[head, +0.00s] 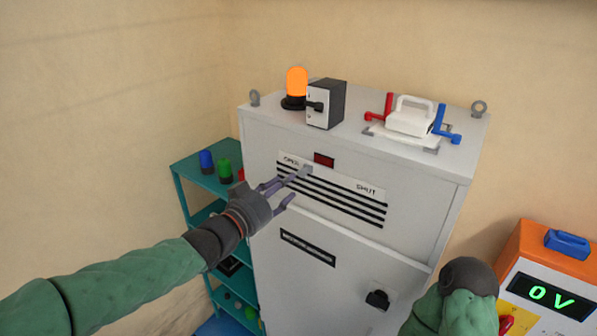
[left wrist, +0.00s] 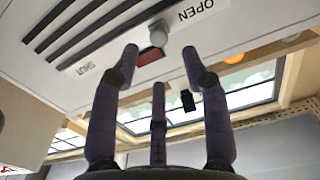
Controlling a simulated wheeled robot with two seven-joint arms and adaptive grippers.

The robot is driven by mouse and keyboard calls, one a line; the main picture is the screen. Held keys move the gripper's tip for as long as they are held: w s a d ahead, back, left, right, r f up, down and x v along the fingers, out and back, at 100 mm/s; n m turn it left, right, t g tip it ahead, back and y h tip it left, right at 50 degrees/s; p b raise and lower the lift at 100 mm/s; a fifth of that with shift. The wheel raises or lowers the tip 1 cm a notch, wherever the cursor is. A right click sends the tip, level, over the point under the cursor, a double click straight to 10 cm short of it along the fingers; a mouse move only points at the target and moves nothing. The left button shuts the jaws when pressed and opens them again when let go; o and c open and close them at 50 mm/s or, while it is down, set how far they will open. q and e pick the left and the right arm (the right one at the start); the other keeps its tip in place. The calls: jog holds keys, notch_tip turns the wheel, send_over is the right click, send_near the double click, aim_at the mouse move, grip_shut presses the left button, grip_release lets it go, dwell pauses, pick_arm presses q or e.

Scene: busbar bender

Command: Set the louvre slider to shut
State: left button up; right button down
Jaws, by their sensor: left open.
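The louvre slider (head: 308,168) is a small grey knob on the white strip above the black louvre slots (head: 335,195) on the cabinet front. It sits nearer the OPEN label (head: 291,161) than the SHUT label (head: 366,190). In the left wrist view the round knob (left wrist: 159,32) shows just beyond my fingertips, beside a red patch. My left gripper (head: 296,184) is open and empty, with its fingers pointing at the strip near the knob. Whether a finger touches the knob cannot be told. My right gripper is out of view.
On the cabinet top (head: 260,114) stand an orange lamp (head: 296,82), a grey switch box (head: 326,104) and a white-handled device (head: 410,117). A teal shelf (head: 185,172) is at left. An orange unit (head: 545,280) reading 0V stands at right. A dark door knob (head: 377,299) projects below.

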aim_at(301, 173)
pick_arm(q)
jog(key=p+x, duration=0.1)
jog(key=x, duration=0.5)
jog(key=shift+w+d, duration=0.2)
jog(key=shift+c, duration=0.3)
grip_shut()
jog(key=shift+r, duration=0.1)
